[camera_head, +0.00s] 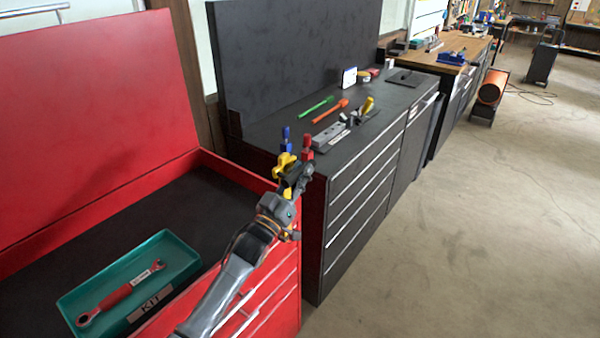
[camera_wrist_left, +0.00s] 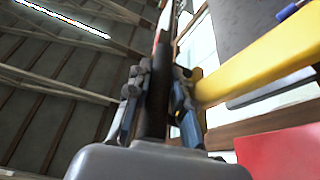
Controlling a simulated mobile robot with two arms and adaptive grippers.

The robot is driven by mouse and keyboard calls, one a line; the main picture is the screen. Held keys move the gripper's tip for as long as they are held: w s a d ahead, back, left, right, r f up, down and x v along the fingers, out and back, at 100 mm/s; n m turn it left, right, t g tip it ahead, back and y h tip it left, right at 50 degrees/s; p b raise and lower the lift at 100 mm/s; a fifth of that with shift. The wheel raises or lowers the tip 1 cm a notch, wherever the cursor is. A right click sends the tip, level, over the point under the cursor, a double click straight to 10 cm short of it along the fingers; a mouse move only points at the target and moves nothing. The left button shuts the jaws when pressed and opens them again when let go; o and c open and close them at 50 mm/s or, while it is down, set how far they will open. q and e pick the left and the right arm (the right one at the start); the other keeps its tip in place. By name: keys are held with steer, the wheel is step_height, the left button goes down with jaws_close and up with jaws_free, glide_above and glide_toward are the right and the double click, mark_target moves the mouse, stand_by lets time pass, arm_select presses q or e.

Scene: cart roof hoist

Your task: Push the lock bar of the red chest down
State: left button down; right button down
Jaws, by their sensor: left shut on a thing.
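The red chest (camera_head: 215,162) stands at the left with its lid (camera_head: 95,110) raised. My left gripper (camera_head: 294,184) is at the chest's far right corner, fingers pointing up. In the left wrist view, the gripper (camera_wrist_left: 155,105) is shut on a dark upright bar (camera_wrist_left: 157,85). Right beside it is a yellow piece (camera_head: 284,166), which crosses the left wrist view as a thick bar (camera_wrist_left: 255,65). A blue-topped piece (camera_head: 286,138) and a red-topped piece (camera_head: 308,146) stick up there. I cannot tell which part is the lock bar.
A teal kit tray (camera_head: 180,248) with a red-handled wrench (camera_head: 120,294) lies in the chest. A dark drawer cabinet (camera_head: 345,215) stands just beyond, with tools including an orange one (camera_head: 330,110) on top. The floor (camera_head: 480,220) at the right is clear.

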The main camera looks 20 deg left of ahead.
arm_select(q)
step_height(320, 180, down, 16)
steer(key=b, duration=1.1)
steer(key=c, duration=1.4)
jaws_free()
steer(key=shift+c, duration=0.2)
steer(key=shift+f, duration=0.1)
steer(key=v, duration=0.7)
steer(key=shift+s, duration=0.2)
steer(key=shift+a, duration=0.1)
